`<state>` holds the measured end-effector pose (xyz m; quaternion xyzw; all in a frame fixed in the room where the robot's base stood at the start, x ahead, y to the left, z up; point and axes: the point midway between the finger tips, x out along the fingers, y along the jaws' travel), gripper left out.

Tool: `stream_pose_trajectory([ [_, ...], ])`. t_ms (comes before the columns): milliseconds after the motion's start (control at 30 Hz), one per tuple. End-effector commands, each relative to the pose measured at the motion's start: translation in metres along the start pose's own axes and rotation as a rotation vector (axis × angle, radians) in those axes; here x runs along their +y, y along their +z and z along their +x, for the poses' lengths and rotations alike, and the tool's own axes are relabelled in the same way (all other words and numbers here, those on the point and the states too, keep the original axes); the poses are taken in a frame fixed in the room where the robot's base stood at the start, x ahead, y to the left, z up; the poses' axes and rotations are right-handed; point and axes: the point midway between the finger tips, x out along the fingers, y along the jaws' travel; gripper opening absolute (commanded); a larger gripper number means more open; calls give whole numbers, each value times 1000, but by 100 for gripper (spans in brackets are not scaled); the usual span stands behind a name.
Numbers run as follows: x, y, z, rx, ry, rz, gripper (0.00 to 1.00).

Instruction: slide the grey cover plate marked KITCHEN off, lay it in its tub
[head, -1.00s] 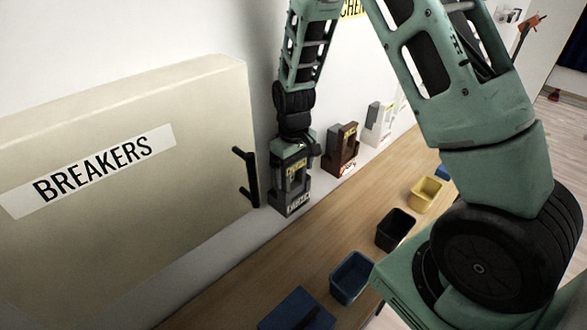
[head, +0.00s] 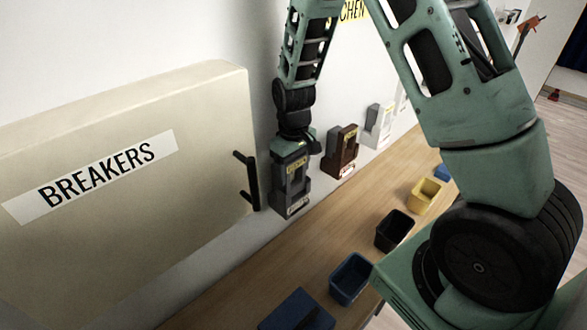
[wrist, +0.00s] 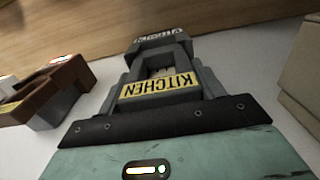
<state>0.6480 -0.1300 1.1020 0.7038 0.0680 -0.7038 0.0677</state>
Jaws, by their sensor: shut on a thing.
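The grey cover plate marked KITCHEN (head: 295,164) sits at the front of a grey wall holder (head: 291,206), just right of the breaker box. My gripper (head: 292,148) is at the plate's top edge and shut on it; the fingertips are largely hidden. In the wrist view the plate's yellow KITCHEN label (wrist: 158,88) shows upside down, just beyond the dark edge of my gripper. The plate is still within the holder's side rails. Tubs stand on the bench below: a dark blue one (head: 350,278), a black one (head: 394,231) and a yellow one (head: 424,196). No tub label is readable.
The beige breaker box (head: 120,185) with a black handle (head: 248,182) juts out close on the left. A brown holder (head: 341,152) and a white one (head: 377,126) hang to the right. A blue item (head: 297,311) lies at the near end of the wooden bench (head: 260,262).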

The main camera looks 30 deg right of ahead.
Motion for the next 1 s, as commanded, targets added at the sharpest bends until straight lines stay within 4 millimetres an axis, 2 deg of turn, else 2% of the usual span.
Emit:
stream_pose_trajectory([
  [1000,0,0,-40,0,0,-1,40],
])
